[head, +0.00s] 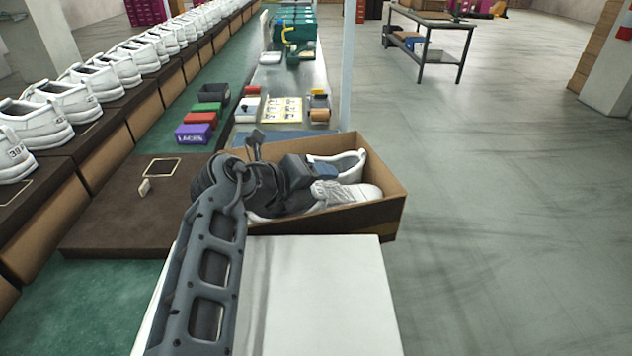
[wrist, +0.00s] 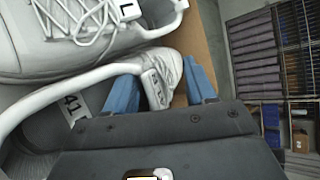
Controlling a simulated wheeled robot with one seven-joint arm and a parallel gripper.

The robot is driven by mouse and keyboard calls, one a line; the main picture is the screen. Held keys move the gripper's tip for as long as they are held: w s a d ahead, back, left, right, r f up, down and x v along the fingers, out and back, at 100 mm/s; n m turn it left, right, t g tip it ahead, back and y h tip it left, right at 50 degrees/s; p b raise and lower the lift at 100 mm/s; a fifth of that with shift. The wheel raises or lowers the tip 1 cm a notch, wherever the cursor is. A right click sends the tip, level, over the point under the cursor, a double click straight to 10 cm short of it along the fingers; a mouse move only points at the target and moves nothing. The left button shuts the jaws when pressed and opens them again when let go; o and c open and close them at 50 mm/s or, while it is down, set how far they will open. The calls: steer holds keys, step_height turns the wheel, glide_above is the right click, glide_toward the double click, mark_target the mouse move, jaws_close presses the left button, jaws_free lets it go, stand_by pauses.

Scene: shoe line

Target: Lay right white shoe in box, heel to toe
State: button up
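The shoe box (head: 395,212) is open on the bench and holds two white shoes. The rear shoe (head: 350,162) shows its heel collar at the right end. The front shoe (head: 352,193) shows its laces and toe to the right. My gripper (head: 322,171) is down at the box, by the rear shoe's opening. In the wrist view, its blue fingers (wrist: 161,85) stand apart on either side of a white shoe end (wrist: 162,72), with a sliver of brown beside the right finger. An insole there reads 41 (wrist: 73,107). Another white shoe (wrist: 60,40) carries an L tag. My arm hides the box's left part.
A white surface (head: 320,295) lies in front of the box. A dark brown board (head: 120,215) with a small tag is to the left. Rows of white shoes (head: 110,68) line the far left. Small coloured boxes (head: 195,133) sit behind. Open floor lies to the right.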

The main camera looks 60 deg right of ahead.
steer(key=shift+r+p, duration=0.5)
steer(key=shift+r, duration=0.1)
steer(key=b+v, duration=0.3)
steer(key=v, duration=0.8)
steer(key=shift+w+a, duration=0.15)
steer(key=shift+a, duration=0.3)
steer(key=shift+f, duration=0.1)
